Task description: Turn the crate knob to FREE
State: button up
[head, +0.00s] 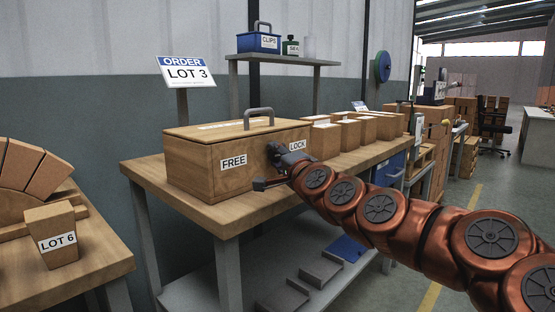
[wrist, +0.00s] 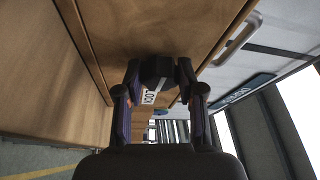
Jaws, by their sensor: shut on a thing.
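A wooden crate (head: 203,163) with a lid and a grey top handle (head: 259,116) stands on the workbench. Its front carries a FREE label (head: 233,162) on the left and a LOCK label (head: 297,145) on the right. My gripper (head: 275,160) is at the crate front between the two labels, close to LOCK. In the wrist view my gripper (wrist: 158,80) is shut on a dark knob (wrist: 157,70) against the wooden face. The fingers hide most of the knob, so I cannot tell which way it points.
Several smaller wooden boxes (head: 352,131) stand right of the crate on the bench (head: 222,211). An ORDER LOT 3 sign (head: 187,72) and a shelf (head: 285,59) with a blue CLIPS bin (head: 259,42) are behind. A LOT 6 block (head: 54,236) is at left.

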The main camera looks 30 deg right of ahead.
jog(key=o, duration=1.1)
jog(key=shift+o, duration=0.2)
